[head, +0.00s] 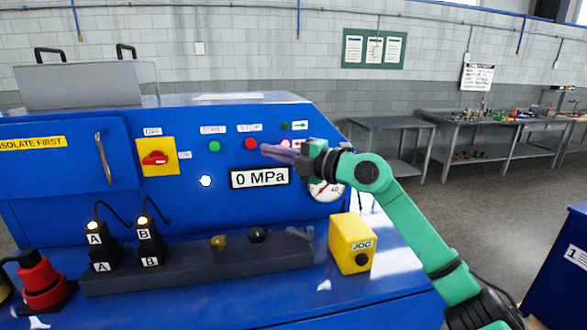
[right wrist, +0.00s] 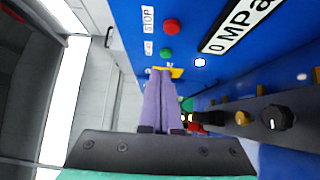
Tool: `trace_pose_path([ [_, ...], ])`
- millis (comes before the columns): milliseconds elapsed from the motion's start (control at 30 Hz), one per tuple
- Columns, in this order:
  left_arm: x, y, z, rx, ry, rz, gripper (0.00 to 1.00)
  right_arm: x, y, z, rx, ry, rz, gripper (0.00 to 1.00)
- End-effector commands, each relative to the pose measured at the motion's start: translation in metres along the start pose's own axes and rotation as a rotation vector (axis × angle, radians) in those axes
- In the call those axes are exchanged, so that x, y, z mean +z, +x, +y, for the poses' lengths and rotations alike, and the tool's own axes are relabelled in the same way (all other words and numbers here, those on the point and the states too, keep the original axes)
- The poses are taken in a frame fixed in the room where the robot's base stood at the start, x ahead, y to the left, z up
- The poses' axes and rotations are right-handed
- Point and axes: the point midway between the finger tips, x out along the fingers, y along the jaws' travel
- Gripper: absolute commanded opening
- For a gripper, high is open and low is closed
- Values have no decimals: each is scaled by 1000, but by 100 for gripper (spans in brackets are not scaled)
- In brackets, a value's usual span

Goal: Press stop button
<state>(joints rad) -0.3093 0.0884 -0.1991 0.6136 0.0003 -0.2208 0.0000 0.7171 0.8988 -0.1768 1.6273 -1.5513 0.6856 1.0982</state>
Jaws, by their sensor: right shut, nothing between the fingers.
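The red stop button (head: 251,143) is on the blue sloped panel, under a label reading STOP; it also shows near the top of the right wrist view (right wrist: 172,26). The green start button (head: 214,146) is to its left. My right gripper (head: 265,150) has its purple fingers shut and empty, with the tips just right of and slightly below the red button in the head view. In the right wrist view the fingertips (right wrist: 161,72) are apart from the red button in the picture; the depth gap is hard to judge. My left gripper is not in view.
The panel holds a 0 MPa display (head: 259,177), a gauge (head: 327,190) partly behind my right gripper, and a red rotary switch on a yellow plate (head: 145,170). A yellow JOG box (head: 351,243) stands on the ledge. Black plugs A and B (head: 150,245) stand at left.

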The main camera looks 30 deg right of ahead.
Motion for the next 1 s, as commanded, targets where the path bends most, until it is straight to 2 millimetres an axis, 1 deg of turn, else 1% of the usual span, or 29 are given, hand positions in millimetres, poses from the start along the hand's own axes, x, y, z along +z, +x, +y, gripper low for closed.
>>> trace_pose_path([
  [33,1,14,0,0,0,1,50,0,-11,-9,-5,-5,-3,0],
  [100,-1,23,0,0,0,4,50,0,-26,-10,-6,-4,-3,0],
  [200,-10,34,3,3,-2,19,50,0,-44,-8,-4,-3,-1,0],
  [333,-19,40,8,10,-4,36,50,-1,-58,-4,-4,-1,1,0],
  [600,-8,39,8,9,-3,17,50,-2,-60,-1,-3,1,3,0],
  [1000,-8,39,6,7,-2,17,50,-1,-60,-1,-2,1,3,0],
])
